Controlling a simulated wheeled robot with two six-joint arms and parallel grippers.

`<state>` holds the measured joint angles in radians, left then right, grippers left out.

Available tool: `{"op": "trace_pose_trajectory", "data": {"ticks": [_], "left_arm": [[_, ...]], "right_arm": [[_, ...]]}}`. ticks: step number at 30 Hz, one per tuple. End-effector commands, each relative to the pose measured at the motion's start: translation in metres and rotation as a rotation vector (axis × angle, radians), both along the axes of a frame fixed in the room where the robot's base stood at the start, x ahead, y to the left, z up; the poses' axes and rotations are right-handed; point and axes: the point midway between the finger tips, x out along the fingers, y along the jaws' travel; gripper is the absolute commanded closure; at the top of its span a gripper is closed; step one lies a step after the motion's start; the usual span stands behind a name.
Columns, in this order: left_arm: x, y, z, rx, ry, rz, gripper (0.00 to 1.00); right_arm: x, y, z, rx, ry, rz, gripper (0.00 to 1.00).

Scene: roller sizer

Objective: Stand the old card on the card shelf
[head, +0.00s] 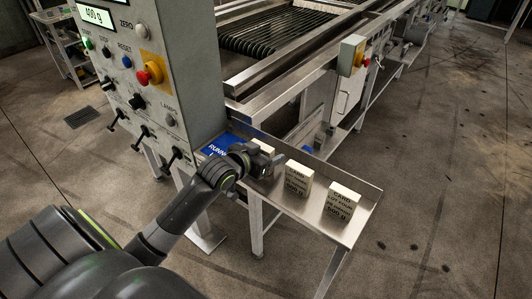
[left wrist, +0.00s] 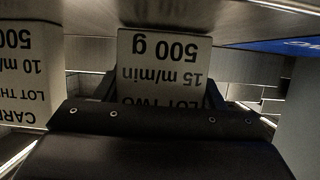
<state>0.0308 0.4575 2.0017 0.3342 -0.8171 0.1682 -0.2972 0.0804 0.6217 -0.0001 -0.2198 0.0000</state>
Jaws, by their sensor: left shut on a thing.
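My left gripper (head: 268,161) is at the left part of the metal card shelf (head: 318,206). It is shut on a white card (left wrist: 165,62) printed LOT TWO, 15 m/min, 500 g. In the left wrist view that card appears upside down between the fingers, with its 500 g edge close to the shelf surface; I cannot tell whether it touches. In the head view the gripper hides most of it. Nothing visible marks which card is old. My right gripper is not in view.
A LOT THREE card (head: 298,178) stands just right of the held card, and a LOT FOUR card (head: 341,204) stands further right. A blue sign (head: 219,145) lies left of my gripper. The grey control cabinet (head: 185,60) rises behind on the left.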

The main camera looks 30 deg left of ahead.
Motion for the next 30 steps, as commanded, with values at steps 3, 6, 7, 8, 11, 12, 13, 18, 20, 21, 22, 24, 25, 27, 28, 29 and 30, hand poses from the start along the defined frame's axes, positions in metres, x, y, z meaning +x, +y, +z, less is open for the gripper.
{"op": "trace_pose_trajectory", "data": {"ticks": [3,6,7,8,11,12,13,18,20,21,22,24,25,27,28,29,30], "left_arm": [[0.0,0.0,0.0,0.001,-0.002,0.0,0.6],[0.0,0.0,0.0,0.001,-0.001,0.0,0.6],[0.0,0.0,0.0,0.001,-0.001,0.0,0.6],[0.0,0.0,-0.001,0.001,-0.001,0.0,0.6],[0.0,0.0,-0.003,0.001,-0.001,0.0,0.32],[0.0,0.0,-0.003,0.001,-0.001,0.0,0.26],[0.0,0.0,-0.002,0.001,-0.001,0.0,0.22],[0.0,0.0,-0.002,0.001,-0.001,0.0,0.15],[0.0,0.0,-0.002,0.001,-0.001,0.0,0.15],[0.0,0.0,-0.002,0.001,-0.001,0.0,0.15],[0.0,0.0,-0.002,0.001,-0.001,0.0,0.15],[0.0,0.0,0.0,0.002,-0.001,-0.001,0.15],[0.0,0.0,0.002,0.002,-0.002,-0.001,0.15],[-0.005,0.001,0.002,0.004,0.0,-0.001,0.15],[-0.008,0.002,0.003,0.005,0.0,-0.001,0.15],[-0.011,0.002,0.005,0.005,-0.001,-0.001,0.15],[-0.017,0.002,0.007,0.005,-0.001,-0.001,0.15]], "right_arm": [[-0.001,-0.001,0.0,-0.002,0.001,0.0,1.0],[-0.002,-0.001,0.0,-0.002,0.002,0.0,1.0],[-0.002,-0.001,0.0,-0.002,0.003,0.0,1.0],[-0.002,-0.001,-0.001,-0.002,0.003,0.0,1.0],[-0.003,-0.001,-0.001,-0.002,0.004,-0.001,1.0],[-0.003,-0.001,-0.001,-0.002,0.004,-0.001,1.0],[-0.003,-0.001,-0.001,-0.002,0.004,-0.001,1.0],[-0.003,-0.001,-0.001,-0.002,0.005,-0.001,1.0],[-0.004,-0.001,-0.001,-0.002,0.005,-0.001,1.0],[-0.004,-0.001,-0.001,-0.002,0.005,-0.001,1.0],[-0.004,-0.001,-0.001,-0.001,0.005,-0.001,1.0],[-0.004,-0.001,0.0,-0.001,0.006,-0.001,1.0],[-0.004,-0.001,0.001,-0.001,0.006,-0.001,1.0],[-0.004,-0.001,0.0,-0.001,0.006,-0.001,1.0],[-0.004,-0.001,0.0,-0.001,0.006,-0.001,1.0],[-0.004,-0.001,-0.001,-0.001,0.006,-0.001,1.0],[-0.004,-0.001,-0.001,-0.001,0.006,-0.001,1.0]]}}
